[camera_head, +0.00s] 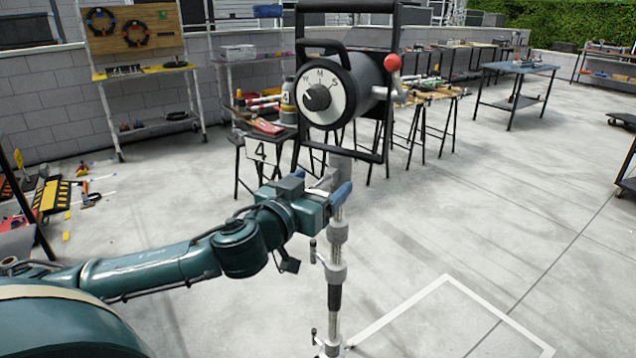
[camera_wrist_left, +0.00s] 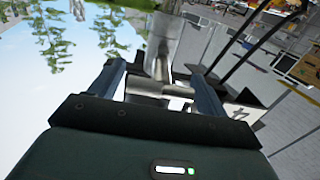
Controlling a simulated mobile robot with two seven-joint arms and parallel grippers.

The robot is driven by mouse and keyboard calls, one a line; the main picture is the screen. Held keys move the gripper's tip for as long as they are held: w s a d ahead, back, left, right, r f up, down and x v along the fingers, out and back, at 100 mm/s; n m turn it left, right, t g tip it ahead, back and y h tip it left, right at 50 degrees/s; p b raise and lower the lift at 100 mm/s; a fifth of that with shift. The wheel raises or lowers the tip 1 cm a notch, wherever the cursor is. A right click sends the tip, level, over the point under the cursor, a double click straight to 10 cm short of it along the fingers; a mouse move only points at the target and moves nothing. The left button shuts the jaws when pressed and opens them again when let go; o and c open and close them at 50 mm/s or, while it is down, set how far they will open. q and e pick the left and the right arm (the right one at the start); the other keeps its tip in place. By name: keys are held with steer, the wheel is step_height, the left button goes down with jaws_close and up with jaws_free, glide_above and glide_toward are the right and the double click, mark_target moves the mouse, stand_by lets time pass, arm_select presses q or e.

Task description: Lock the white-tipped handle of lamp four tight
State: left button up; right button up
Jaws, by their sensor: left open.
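Lamp four has a round grey head (camera_head: 328,92) with a dial, held in a black frame on an upright metal stand (camera_head: 336,262). A tag with a 4 (camera_head: 257,151) hangs at its left. My left gripper (camera_head: 338,188) is at the top of the stand, just below the head, and partly hides it. In the left wrist view my open left gripper (camera_wrist_left: 157,72) has a pale metal bar-shaped handle (camera_wrist_left: 160,89) between its fingers, in front of the stand tube (camera_wrist_left: 162,45). I cannot tell whether the fingers touch it. My right gripper is not in view.
A red-tipped handle (camera_head: 392,62) sticks out at the right of the head. Lower on the stand are small clamp handles (camera_head: 314,250). Tables with tools (camera_head: 440,92) stand behind. The concrete floor at the right is clear, with a white marking (camera_head: 445,280).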

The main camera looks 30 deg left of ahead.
arm_select(q)
steer(key=shift+w, duration=0.1)
steer(key=shift+c, duration=0.3)
steer(key=c, duration=0.9)
